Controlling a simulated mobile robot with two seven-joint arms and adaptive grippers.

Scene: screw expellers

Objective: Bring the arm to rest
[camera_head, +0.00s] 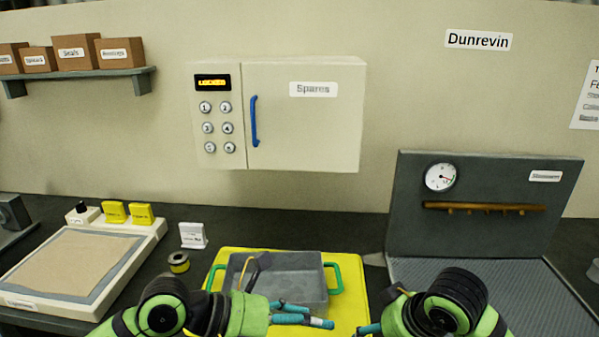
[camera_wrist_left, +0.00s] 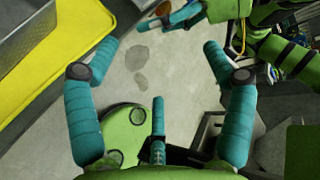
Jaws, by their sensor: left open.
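My left gripper (camera_head: 303,315) has teal fingers and sits low in the head view, in front of the grey bin. My right gripper (camera_head: 368,329) shows only a teal fingertip at the bottom of the head view. Some of its teal fingers (camera_wrist_left: 172,18) also show at the top of the left wrist view, apart from my left fingers; their opening is unclear.
A grey bin (camera_head: 308,277) with green handles stands on a yellow mat (camera_head: 352,268) close beyond my grippers. A sand tray (camera_head: 75,262) is at left, a gauge panel (camera_head: 490,215) at right. A locked wall cabinet (camera_head: 305,130) hangs behind. Floor (camera_wrist_left: 135,75) lies beneath my left gripper.

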